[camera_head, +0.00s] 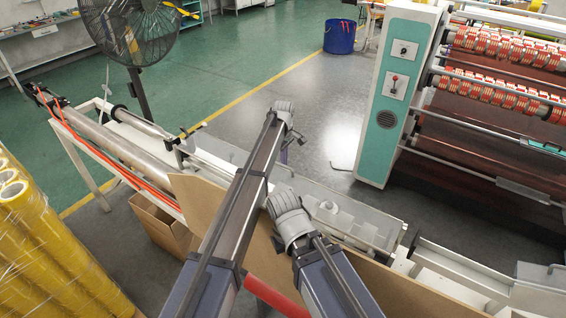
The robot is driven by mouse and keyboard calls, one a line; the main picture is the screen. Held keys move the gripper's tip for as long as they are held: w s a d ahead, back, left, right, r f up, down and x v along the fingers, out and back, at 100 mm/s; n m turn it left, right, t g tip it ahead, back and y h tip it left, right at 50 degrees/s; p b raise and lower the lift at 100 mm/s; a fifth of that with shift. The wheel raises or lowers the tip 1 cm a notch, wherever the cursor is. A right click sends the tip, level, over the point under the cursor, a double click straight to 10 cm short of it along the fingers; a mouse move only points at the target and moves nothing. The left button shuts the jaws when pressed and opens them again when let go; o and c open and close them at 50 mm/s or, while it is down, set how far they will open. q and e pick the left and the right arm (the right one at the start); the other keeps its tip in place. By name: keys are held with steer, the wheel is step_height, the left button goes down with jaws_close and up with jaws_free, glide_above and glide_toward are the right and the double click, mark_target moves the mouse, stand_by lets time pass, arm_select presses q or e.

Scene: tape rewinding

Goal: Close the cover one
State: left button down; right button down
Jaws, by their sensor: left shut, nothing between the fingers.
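The low white machine (375,222) runs diagonally from the left to the lower right, with an open trough along its middle. A flat grey panel (335,193) lies along the trough's far side, and another grey panel (540,272) is at the lower right. I cannot tell which one is cover one. My left gripper (290,146) is small and partly hidden below its wrist, over the far edge of the machine near the grey panel. It is shut and holds nothing. My right arm's wrist shows over the machine's near side, but its gripper is hidden.
Brown cardboard (205,205) stands along the machine's near side, with an open box (160,222) beside it. Wrapped yellow rolls (45,245) stand at the lower left. A tall teal and white machine (395,95) stands at the back right. Floor between them is clear.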

steer(key=shift+f+b, duration=0.4)
steer(key=shift+f, duration=0.2)
steer(key=shift+r, duration=0.1)
